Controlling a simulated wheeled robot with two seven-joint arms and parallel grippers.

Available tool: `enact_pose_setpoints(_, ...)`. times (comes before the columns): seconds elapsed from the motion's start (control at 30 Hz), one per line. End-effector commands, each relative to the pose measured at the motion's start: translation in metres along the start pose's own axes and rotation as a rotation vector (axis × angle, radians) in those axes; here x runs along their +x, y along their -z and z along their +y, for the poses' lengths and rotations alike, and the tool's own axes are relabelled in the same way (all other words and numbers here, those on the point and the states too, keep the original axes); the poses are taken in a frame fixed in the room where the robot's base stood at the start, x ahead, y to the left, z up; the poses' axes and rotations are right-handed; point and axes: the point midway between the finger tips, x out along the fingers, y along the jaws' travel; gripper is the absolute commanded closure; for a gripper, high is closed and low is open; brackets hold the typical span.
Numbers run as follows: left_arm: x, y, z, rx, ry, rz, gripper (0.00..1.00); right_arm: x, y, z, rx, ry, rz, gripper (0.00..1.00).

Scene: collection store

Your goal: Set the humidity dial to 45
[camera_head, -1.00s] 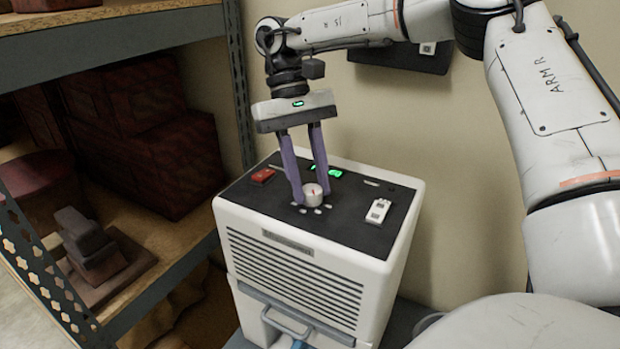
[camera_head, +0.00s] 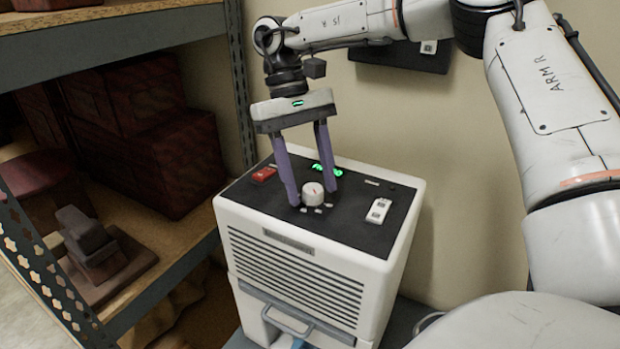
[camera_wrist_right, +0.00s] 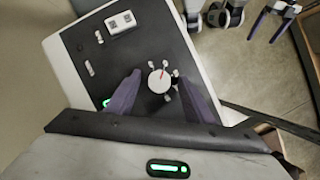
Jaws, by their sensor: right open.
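The humidity dial (camera_head: 313,193) is a white round knob with a red pointer line, on the black top panel of a white dehumidifier-like machine (camera_head: 290,262). In the right wrist view the dial (camera_wrist_right: 159,80) shows several small pale marks around it; their numbers are too small to read. My right gripper (camera_head: 313,190) points down at the panel, its purple fingers open, one on each side of the dial. In the right wrist view the fingers (camera_wrist_right: 160,96) stand apart from the knob with gaps visible. My left gripper is not in the head view.
The panel also carries a red switch (camera_head: 264,174), a green lit display (camera_head: 327,171) and a white switch block (camera_head: 378,210). A metal shelf with dark red boxes (camera_head: 150,150) stands close on the left. A beige wall (camera_head: 455,190) is behind.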

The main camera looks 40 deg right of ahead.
Motion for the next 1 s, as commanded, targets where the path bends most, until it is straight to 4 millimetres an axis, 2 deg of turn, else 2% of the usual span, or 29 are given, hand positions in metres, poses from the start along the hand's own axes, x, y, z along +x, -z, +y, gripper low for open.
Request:
enact_pose_setpoints(0.17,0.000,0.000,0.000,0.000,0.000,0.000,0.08,-0.009,0.000,0.000,0.000,-0.001,0.000,0.52)
enact_pose_setpoints(0.5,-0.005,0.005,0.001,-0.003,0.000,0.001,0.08,-0.073,0.000,-0.001,0.002,0.000,0.003,0.52)
enact_pose_setpoints(0.63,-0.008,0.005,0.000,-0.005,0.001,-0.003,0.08,-0.092,0.000,0.000,0.002,-0.001,0.001,0.52)
enact_pose_setpoints(0.8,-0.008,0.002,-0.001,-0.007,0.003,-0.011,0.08,-0.102,0.000,0.000,0.000,0.001,0.000,0.52)
enact_pose_setpoints(1.0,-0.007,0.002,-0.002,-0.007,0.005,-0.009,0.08,-0.103,0.000,0.000,-0.001,0.000,0.000,0.52)
